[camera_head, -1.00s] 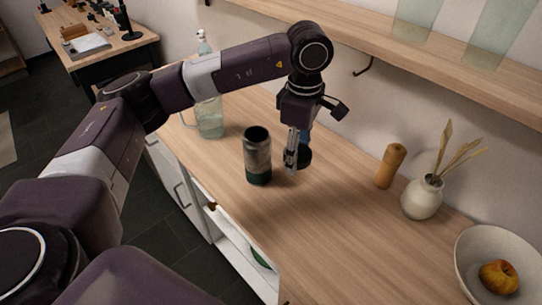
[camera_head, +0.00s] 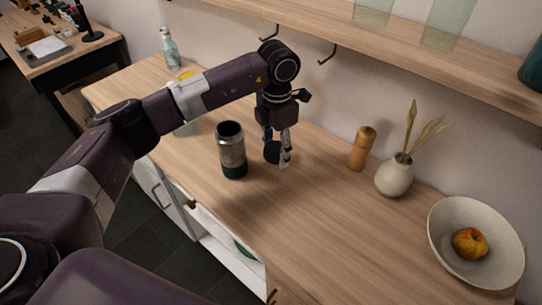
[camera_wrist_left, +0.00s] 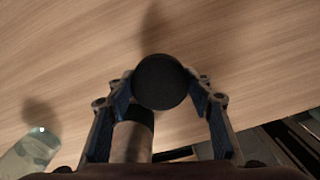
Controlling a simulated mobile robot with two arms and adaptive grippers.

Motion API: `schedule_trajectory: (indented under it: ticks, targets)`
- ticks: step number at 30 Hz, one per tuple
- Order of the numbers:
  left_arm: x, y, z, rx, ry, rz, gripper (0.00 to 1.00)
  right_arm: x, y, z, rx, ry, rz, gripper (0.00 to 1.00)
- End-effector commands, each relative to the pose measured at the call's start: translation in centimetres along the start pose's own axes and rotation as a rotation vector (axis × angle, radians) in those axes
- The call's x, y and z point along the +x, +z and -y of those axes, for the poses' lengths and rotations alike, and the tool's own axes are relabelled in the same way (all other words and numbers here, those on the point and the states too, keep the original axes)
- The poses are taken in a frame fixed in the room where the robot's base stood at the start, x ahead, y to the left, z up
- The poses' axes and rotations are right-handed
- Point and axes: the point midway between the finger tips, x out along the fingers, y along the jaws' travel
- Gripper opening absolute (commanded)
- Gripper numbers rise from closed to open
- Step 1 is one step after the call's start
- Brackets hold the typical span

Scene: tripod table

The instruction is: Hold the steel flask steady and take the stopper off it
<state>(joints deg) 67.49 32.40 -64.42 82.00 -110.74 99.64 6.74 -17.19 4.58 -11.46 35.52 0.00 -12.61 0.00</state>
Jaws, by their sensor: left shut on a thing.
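The steel flask (camera_head: 231,153) stands upright on the wooden counter, with a dark lower band and an open dark mouth. In the left wrist view the flask (camera_wrist_left: 133,140) is partly hidden behind my gripper and the stopper. My left gripper (camera_head: 277,155) points down to the right of the flask, apart from it. It is shut on the black round stopper (camera_head: 271,152), which is off the flask. In the left wrist view the stopper (camera_wrist_left: 160,82) sits between both fingers. I cannot tell whether the stopper touches the counter. My right gripper is not in view.
A wooden mill (camera_head: 361,150), a white vase (camera_head: 394,177) with dried stems and a bowl (camera_head: 440,215) holding an apple (camera_head: 469,243) stand to the right. A clear bottle (camera_head: 171,52) stands at the back left. A shelf (camera_head: 400,42) runs above. The front middle counter is clear.

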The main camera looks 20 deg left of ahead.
Motion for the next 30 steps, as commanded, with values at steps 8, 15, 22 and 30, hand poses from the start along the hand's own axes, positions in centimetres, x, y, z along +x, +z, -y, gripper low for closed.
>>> schedule_trajectory:
  ticks: [8, 15, 22, 30]
  targets:
    - [2.6, 0.0, 0.1, 0.0, -0.001, -0.001, 0.18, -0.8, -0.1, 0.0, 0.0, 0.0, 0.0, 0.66]
    - [4.5, 0.1, 0.0, 0.002, 0.001, 0.002, 0.18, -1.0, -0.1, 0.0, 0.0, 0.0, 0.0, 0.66]
    - [4.9, 0.1, 0.0, 0.002, 0.001, 0.002, 0.18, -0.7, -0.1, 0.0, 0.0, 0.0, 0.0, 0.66]
    - [4.8, 0.1, 0.0, 0.002, 0.001, 0.002, 0.65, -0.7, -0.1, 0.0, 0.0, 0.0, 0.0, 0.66]
